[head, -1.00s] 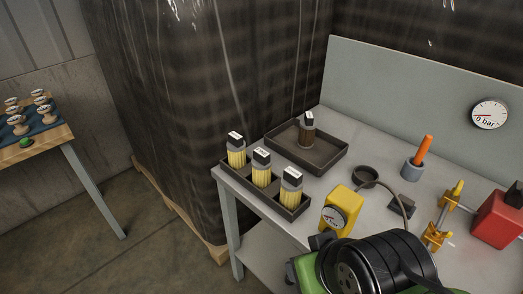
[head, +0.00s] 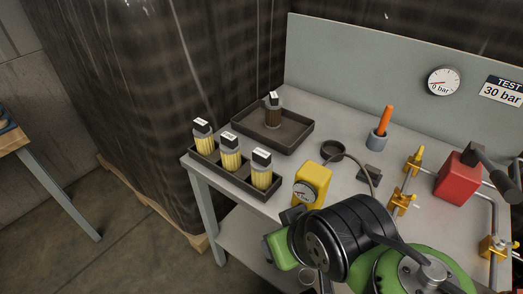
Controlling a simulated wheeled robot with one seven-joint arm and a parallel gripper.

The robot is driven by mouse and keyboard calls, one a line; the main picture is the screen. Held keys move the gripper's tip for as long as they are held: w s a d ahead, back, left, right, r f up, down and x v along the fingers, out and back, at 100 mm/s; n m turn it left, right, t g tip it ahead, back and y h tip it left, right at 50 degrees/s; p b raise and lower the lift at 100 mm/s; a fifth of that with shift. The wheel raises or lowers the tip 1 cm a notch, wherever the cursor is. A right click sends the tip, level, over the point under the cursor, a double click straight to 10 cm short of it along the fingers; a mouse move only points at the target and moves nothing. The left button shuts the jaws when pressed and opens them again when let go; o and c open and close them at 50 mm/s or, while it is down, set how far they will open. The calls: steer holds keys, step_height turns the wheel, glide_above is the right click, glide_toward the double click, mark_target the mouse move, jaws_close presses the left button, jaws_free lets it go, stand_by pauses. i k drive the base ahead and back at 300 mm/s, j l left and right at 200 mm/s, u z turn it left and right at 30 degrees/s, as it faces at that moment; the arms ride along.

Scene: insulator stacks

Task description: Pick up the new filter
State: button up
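Three filters with clean yellow pleats and dark caps with white labels stand upright in a narrow dark rack (head: 235,181) at the table's left edge: a left one (head: 204,142), a middle one (head: 230,158) and a right one (head: 262,177). A filter with brown, darker pleats (head: 272,117) stands in a wide dark tray (head: 297,133) behind them. My green and black arm is in the lower middle, to the right of and nearer than the rack. I cannot make out my gripper's fingers. The labels are too small to read.
On the table (head: 340,108) are a yellow gauge block (head: 312,182), a dark ring (head: 333,150) with a hose, an orange-handled tool in a grey cup (head: 377,139), yellow clamps and a red block (head: 458,178). A wall gauge (head: 443,81) reads near 0 bar. Dark wrapped stacks stand behind.

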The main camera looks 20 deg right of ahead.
mark_target(262, 162)
steer(key=i+j+z, duration=0.1)
steer(key=j, duration=0.25)
steer(key=i+j+z, duration=0.1)
steer(key=i+j, duration=0.15)
steer(key=i+j+z, duration=0.1)
steer(key=j, duration=0.35)
steer(key=i+j+z, duration=0.1)
steer(key=j, duration=0.25)
steer(key=i, duration=0.1)
